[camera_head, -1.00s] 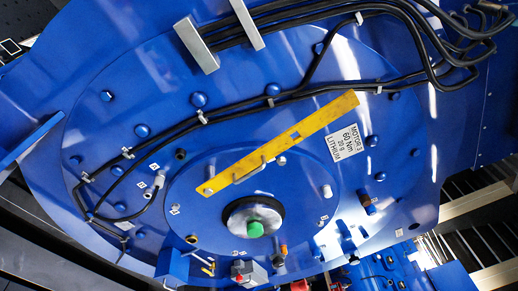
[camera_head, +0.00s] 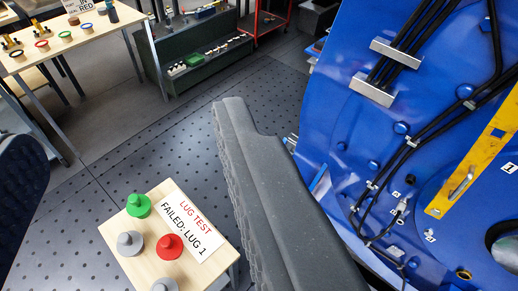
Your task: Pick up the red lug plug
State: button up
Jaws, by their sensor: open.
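The red lug plug (camera_head: 169,247) stands upright on a small light wooden stand (camera_head: 152,192) at the lower left. It has a round flange and a narrower raised knob. A green plug (camera_head: 138,206) and a grey plug (camera_head: 130,243) stand beside it, with another grey plug (camera_head: 163,286) cut off by the bottom edge. My gripper (camera_head: 135,130) appears open and empty. One large dark grey ridged finger fills the centre, right of the stand; a dark shape at the left edge appears to be the other. The red plug shows between them, untouched.
A white card (camera_head: 187,217) reading "LUG TEST FAILED: LUG 1" lies beside the plugs. The blue motor housing (camera_head: 350,130) fills the right side. A wooden table (camera_head: 80,45) with coloured rings stands at upper left, near a dark green bench (camera_head: 185,72). Perforated floor lies between.

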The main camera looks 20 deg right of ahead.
aim_at(170, 247)
jog(key=z, duration=0.25)
jog(key=k, duration=1.3)
jog(key=u, duration=0.4)
jog(key=i, duration=0.95)
